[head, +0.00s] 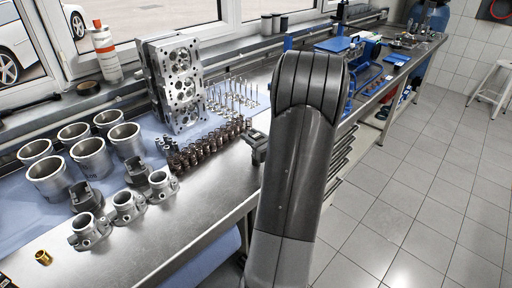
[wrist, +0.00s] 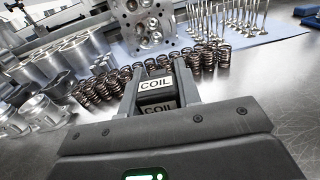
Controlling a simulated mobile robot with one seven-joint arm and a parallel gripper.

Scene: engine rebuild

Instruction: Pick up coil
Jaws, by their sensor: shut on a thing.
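The coil (wrist: 154,83) is a small black block with white "COIL" labels, seen in the wrist view. My gripper (wrist: 157,92) is shut on it, with one finger on each side. The coil's lower part and underside are hidden by the gripper body. In the head view my gripper (head: 257,146) is over the front edge of the workbench, just right of the valve springs. My own arm covers part of it there, and I cannot make out the coil clearly in that view.
A spray can (head: 105,52) stands by the window. The bench front is bare metal.

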